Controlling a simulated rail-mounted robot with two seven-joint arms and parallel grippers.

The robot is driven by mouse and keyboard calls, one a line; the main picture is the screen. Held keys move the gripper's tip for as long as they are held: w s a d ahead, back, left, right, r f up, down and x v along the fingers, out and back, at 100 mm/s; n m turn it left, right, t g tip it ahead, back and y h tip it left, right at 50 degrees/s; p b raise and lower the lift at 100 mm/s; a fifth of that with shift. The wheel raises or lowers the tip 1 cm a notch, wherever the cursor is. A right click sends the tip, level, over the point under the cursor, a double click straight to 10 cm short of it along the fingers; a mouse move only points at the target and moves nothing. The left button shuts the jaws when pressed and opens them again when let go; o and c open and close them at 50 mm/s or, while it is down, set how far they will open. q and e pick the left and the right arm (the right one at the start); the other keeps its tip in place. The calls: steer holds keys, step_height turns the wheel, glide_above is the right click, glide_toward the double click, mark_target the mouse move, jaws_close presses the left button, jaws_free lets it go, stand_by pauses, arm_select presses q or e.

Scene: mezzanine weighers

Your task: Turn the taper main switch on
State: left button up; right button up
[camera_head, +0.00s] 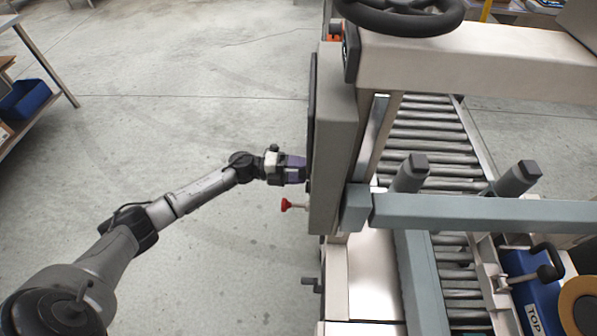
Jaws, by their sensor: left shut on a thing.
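The taper (335,150) stands right of centre, with a grey control box seen nearly edge-on from above. My left arm comes in from the lower left. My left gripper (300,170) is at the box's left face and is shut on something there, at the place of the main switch. The switch itself is hidden by the fingers and the steep angle, so its turn position cannot be told. A red knob (286,205) sticks out of the same face, just below the gripper in the picture and apart from it. My right gripper is not in view.
A roller conveyor (425,125) runs through the taper, under a beige top arm (460,65) with a black handwheel (400,14). A shelf with a blue bin (25,98) stands at the upper left. The floor left of the taper is clear.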

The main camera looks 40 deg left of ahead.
arm_select(q)
steer(key=shift+m, duration=0.3)
stand_by(0.4)
steer(key=o, duration=0.9)
steer(key=v, duration=1.4)
steer(key=shift+d, duration=0.1)
